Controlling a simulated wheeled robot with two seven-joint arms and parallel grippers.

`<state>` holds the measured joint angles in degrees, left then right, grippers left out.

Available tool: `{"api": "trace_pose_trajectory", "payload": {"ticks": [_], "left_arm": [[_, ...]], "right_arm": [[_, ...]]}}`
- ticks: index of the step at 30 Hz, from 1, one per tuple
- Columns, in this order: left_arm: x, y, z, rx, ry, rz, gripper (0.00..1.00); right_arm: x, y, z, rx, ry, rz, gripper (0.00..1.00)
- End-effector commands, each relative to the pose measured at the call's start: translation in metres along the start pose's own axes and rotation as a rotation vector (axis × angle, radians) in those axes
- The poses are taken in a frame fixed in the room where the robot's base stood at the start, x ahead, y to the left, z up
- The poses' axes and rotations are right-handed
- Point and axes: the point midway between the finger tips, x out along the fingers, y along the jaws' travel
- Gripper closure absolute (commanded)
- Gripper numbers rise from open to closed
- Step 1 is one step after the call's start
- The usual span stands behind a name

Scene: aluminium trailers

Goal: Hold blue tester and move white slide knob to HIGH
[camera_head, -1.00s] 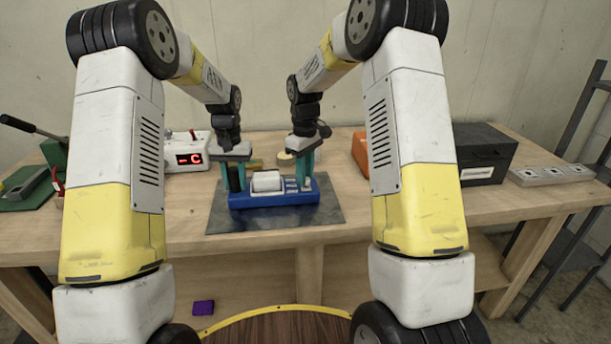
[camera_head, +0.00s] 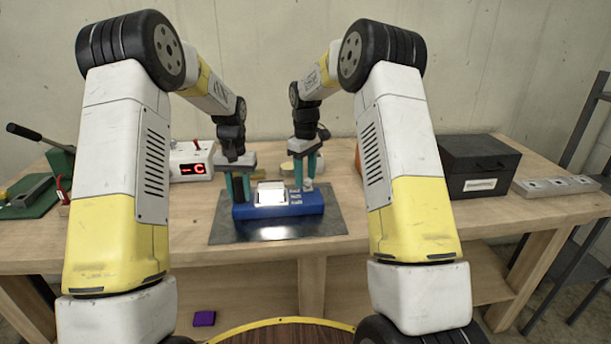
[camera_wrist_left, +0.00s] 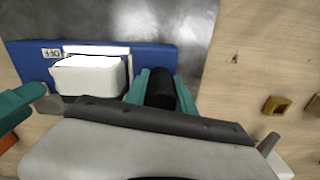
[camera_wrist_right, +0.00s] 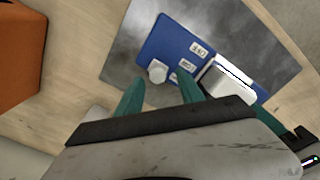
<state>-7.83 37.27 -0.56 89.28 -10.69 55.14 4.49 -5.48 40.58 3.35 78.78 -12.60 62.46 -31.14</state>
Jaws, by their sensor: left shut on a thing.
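The blue tester (camera_head: 315,203) lies on a grey metal mat on the bench; it also shows in both wrist views (camera_wrist_left: 30,62) (camera_wrist_right: 163,42). My left gripper (camera_head: 237,188) is shut on the black upright grip (camera_wrist_left: 160,92) at the tester's left end. The white slide knob (camera_wrist_right: 157,71) stands near the tester's other end, beside printed labels; it shows small in the head view (camera_head: 308,185). My right gripper (camera_wrist_right: 159,84) is open, with one fingertip on either side of the knob and visible gaps.
A bright white block (camera_head: 271,194) sits mid-tester between my grippers. The grey mat (camera_head: 330,226) has bare room in front. A white box with a red display (camera_head: 191,162) stands behind left; a black case (camera_head: 478,165) stands at right.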

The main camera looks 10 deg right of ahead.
Motion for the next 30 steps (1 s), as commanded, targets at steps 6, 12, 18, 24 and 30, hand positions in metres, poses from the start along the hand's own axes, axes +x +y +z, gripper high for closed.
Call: {"api": "trace_pose_trajectory", "payload": {"ticks": [6, 12, 18, 24, 30], "left_arm": [[0.000, -0.002, 0.000, -0.003, 0.001, -0.003, 1.00], [0.000, -0.003, 0.000, -0.004, 0.001, -0.003, 1.00], [0.000, -0.003, 0.000, -0.004, 0.001, -0.004, 1.00], [0.000, -0.003, 0.000, -0.004, 0.001, -0.004, 1.00], [0.000, -0.003, 0.000, -0.004, 0.001, -0.004, 1.00]], "right_arm": [[-0.006, 0.001, 0.000, 0.001, 0.000, 0.001, 0.55], [-0.041, 0.001, 0.000, 0.001, 0.003, 0.003, 0.55], [-0.084, 0.001, -0.001, 0.001, 0.003, 0.002, 0.55], [-0.111, 0.001, -0.001, 0.001, 0.001, 0.001, 0.55], [-0.120, 0.000, 0.000, 0.000, 0.000, 0.000, 0.55]]}}
